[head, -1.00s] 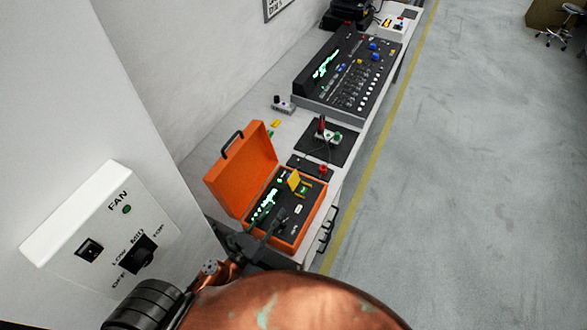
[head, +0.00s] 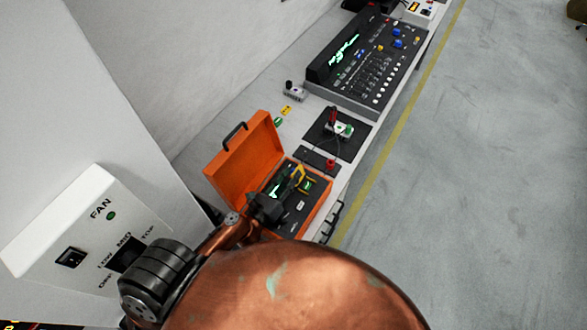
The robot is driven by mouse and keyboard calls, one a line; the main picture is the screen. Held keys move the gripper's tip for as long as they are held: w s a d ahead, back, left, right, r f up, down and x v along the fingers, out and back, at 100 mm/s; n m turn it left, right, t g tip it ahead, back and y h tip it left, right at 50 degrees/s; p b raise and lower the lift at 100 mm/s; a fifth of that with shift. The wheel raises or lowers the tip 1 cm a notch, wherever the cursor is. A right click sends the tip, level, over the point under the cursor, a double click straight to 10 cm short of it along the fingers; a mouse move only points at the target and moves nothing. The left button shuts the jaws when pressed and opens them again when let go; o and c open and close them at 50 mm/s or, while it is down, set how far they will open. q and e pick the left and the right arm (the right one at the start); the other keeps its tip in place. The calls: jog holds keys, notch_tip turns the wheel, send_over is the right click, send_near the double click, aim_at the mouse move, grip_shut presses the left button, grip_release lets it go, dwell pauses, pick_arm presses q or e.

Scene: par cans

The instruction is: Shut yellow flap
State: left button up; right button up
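The yellow flap (head: 300,171) stands raised on the dark panel inside the open orange case (head: 245,163) on the bench. My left gripper (head: 280,197) reaches over the front left of the panel, just below the flap in the picture. It hides part of the panel and seems to overlap the flap's lower edge. I cannot tell whether it touches the flap. Its fingers are dark and small against the dark panel, so their opening is unclear. My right gripper is not in view.
The case's lid stands open at the left. A black mat with a small device (head: 341,129) and a large mixing console (head: 367,62) stand farther along the bench. A white FAN switch box (head: 85,235) is at the near left.

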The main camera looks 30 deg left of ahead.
pick_arm(q)
jog(key=shift+w+r, duration=0.1)
jog(key=shift+w, duration=0.65)
jog(key=shift+w+d, duration=0.1)
jog(key=shift+w, duration=0.5)
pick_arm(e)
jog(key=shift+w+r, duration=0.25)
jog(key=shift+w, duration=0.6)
pick_arm(q)
jog(key=shift+c, duration=0.2)
grip_shut()
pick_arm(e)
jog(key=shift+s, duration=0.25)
